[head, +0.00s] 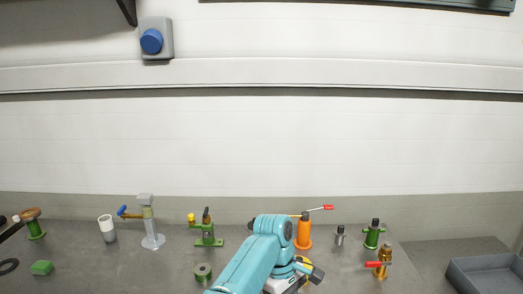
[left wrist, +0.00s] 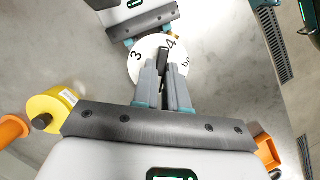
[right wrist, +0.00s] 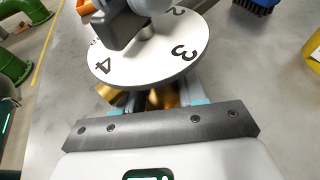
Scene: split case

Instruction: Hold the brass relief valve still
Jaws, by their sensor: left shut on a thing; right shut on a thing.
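The brass relief valve shows in the right wrist view as a brass body (right wrist: 163,97) under a white numbered dial (right wrist: 150,62). My right gripper (right wrist: 155,100) is shut on the brass body, its fingertips partly hidden by the dial. In the left wrist view the dial (left wrist: 148,58) faces up and carries a black pointer knob (left wrist: 163,60). My left gripper (left wrist: 164,85) is shut on that knob from above. My right gripper (left wrist: 130,40) also shows there, beyond the dial. In the head view my teal arm hides the valve.
A yellow cylinder (left wrist: 52,106) and an orange part (left wrist: 12,130) stand beside my left gripper. A blue brush-like thing (right wrist: 257,5) lies near the dial. A brass fitting with a red lever (head: 382,264) and an orange valve (head: 304,232) stand on the bench. A grey tray (head: 487,270) is at right.

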